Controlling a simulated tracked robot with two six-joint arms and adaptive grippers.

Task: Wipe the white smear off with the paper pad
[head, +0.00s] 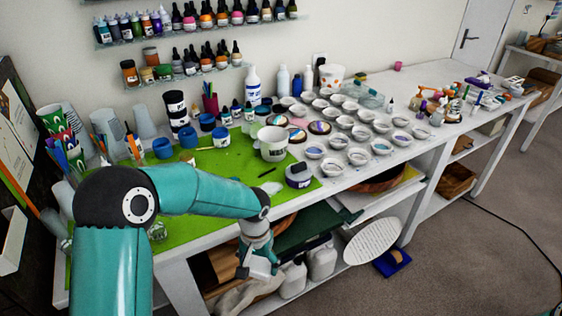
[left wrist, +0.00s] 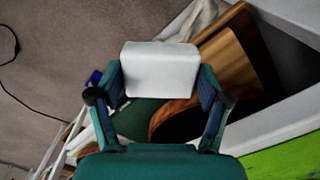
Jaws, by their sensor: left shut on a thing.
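My left gripper (head: 258,262) is in front of the table's front edge, lower than the green mat. It is shut on a white pad (left wrist: 160,70), which shows between its two fingers in the left wrist view and is clear of the tabletop. In the head view the pad (head: 262,268) is small and partly hidden by the fingers. The green mat (head: 228,165) covers the near left of the tabletop. My right gripper is not in view.
A white mug (head: 273,142) and a dark-labelled jar (head: 299,176) stand on the mat's right part. Several small cups (head: 358,155) fill the table to the right. Below are a lower shelf with white jugs (head: 322,260) and an oval white panel (head: 372,241).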

